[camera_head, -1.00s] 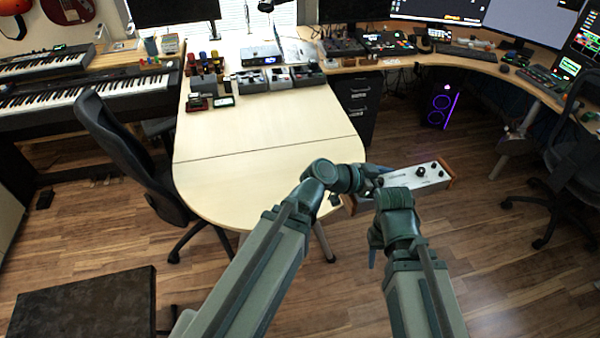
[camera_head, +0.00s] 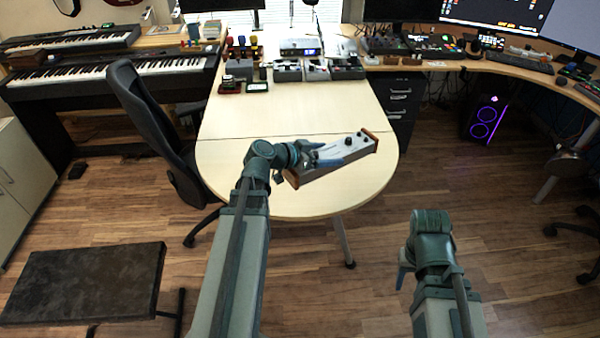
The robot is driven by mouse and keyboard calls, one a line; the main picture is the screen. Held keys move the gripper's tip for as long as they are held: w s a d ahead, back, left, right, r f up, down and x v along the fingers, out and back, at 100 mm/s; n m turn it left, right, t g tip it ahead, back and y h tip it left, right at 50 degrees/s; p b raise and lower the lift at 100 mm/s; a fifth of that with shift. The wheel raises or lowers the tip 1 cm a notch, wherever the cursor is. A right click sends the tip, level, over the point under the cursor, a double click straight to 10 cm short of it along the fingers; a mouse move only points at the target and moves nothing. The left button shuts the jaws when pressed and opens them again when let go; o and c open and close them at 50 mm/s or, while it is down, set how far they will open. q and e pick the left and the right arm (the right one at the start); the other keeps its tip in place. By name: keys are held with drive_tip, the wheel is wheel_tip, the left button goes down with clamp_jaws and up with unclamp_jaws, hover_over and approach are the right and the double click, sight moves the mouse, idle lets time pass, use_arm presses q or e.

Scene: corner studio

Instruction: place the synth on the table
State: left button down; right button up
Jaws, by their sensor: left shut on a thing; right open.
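The synth (camera_head: 345,155) is a small grey box with wooden end cheeks and dark knobs. It shows over the rounded near end of the pale wooden table (camera_head: 240,190), tilted in the picture with its right end farther away. My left gripper (camera_head: 318,160) is shut on the synth near its left end and hides part of it. I cannot tell whether the synth touches the tabletop or hangs just above it. My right gripper (camera_head: 405,272) is open and empty, low over the floor to the right of the table, apart from the synth.
Several small devices, among them a grey box (camera_head: 288,75), stand at the table's far end. The table's middle is clear. An office chair (camera_head: 150,110) stands close on the left, a dark bench (camera_head: 85,283) at lower left. A drawer unit (camera_head: 400,100) stands behind right.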

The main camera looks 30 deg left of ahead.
use_arm(q)
drive_tip(key=s+a+f+n+t+y+b, duration=0.1)
drive_tip(key=s+a+f+n+y+b, duration=0.2)
drive_tip(key=a, duration=0.8)
drive_tip(key=s+a+f+t+y+b, duration=0.1)
drive_tip(key=s+a+f+b, duration=0.25)
drive_tip(key=a, duration=0.65)
drive_tip(key=w+d, duration=0.2)
drive_tip(key=w, duration=0.3)
drive_tip(key=w+d+f, duration=0.1)
drive_tip(key=w+d, duration=0.1)
drive_tip(key=w, duration=0.3)
drive_tip(key=w+d+f+b, duration=0.1)
drive_tip(key=w+d, duration=0.1)
drive_tip(key=w, duration=0.3)
drive_tip(key=shift+d+f, duration=0.1)
drive_tip(key=shift+d, duration=0.2)
drive_tip(key=shift+s+f, duration=0.1)
wheel_tip(320, 180, down, 4)
drive_tip(key=b, duration=0.3)
drive_tip(key=shift+r+b, duration=0.2)
drive_tip(key=shift+b, duration=0.1)
drive_tip(key=shift+r, duration=0.15)
